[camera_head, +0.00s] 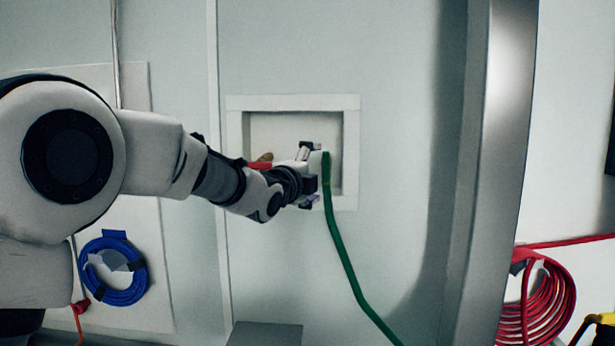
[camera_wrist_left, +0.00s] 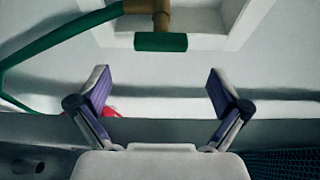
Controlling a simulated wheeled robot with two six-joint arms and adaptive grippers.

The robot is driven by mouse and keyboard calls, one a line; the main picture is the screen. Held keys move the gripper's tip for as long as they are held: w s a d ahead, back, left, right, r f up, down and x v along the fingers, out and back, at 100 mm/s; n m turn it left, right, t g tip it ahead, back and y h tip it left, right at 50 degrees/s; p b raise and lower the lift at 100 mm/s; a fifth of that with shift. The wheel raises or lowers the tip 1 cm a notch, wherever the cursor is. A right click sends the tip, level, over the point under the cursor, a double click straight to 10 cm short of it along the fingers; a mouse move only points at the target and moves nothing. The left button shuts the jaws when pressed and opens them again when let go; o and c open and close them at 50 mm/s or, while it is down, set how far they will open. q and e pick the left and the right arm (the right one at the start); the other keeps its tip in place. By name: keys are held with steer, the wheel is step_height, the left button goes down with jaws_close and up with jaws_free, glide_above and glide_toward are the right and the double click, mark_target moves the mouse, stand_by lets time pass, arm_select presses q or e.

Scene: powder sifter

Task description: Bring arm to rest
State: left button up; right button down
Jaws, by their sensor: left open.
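My left arm reaches in from the left in the head view. Its left gripper (camera_head: 312,176) is in front of a white-framed wall recess (camera_head: 350,120). A green hose (camera_head: 342,245) hangs down from beside the fingertips. In the left wrist view, the left gripper (camera_wrist_left: 158,95) is open with nothing between its fingers. The green hose (camera_wrist_left: 60,47) joins a brass fitting (camera_wrist_left: 160,12) with a green block (camera_wrist_left: 160,42) below it, beyond the fingertips. My right gripper is in neither view.
A red handle (camera_head: 260,164) shows in the recess behind the arm. A coiled blue hose (camera_head: 122,290) hangs on the wall at left, a coiled red hose (camera_head: 540,305) at right. A metal post (camera_head: 497,170) stands right of the recess. A grey box (camera_head: 265,334) is below.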

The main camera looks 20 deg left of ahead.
arm_select(q)
steer(key=s, duration=0.4)
steer(key=shift+s+a, duration=0.1)
steer(key=shift+a, duration=0.1)
steer(key=shift+f, duration=0.1)
